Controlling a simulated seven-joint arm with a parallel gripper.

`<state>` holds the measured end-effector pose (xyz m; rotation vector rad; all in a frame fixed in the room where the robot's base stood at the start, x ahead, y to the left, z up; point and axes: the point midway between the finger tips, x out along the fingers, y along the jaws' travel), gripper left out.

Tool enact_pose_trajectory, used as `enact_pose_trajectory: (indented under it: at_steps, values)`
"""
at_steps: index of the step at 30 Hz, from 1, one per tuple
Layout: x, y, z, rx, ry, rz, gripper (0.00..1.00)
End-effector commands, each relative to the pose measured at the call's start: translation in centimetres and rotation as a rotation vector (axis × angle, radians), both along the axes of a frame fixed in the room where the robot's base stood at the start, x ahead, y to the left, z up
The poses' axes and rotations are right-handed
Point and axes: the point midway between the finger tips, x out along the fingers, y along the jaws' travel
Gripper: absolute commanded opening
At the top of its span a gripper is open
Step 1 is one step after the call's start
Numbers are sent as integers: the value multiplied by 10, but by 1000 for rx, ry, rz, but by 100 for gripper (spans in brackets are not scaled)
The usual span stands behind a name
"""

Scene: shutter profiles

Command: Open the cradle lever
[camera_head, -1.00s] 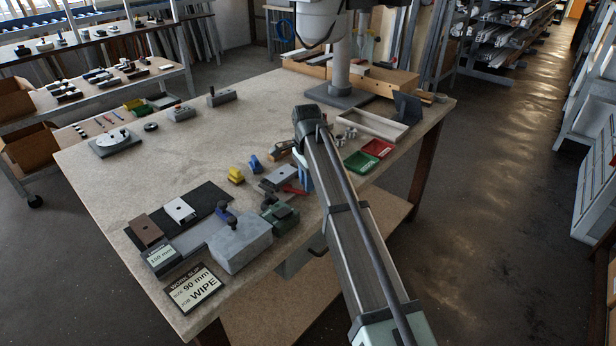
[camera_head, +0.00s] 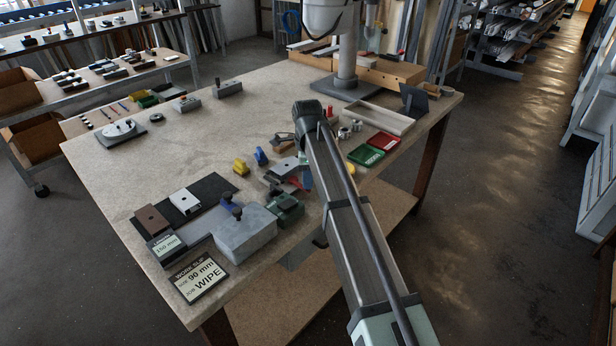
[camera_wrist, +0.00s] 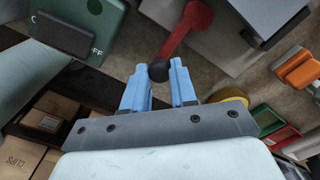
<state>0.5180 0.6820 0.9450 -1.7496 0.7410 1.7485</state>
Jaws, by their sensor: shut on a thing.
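The cradle (camera_head: 285,167) is a grey block on the bench, left of my gripper in the head view; its grey body also shows at the top of the wrist view (camera_wrist: 225,40). Its lever (camera_wrist: 185,28) is a red bar ending in a black ball knob (camera_wrist: 160,70). In the head view the red lever (camera_head: 295,183) shows only in part beside my arm. My gripper (camera_wrist: 160,78) has blue fingers, shut on the knob with one finger on each side. In the head view my arm hides most of the gripper (camera_head: 306,178).
A green switch box (camera_wrist: 75,30) with "OFF" lettering is close to the left of the lever. A grey block (camera_head: 245,232) stands in front, left of it. Red (camera_head: 383,141) and green (camera_head: 365,155) trays lie to the right. The bench's middle left is clear.

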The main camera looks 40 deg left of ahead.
Motion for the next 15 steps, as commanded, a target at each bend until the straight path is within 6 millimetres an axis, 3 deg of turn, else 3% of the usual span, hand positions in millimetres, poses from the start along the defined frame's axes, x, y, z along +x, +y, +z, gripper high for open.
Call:
enact_pose_trajectory:
  at_steps: [6, 7, 15]
  values:
    - [-1, 0, 0, 0, 1, 0, 0]
    - [-1, 0, 0, -1, 2, 0, 29]
    - [-1, 0, 0, 0, 1, 1, 52]
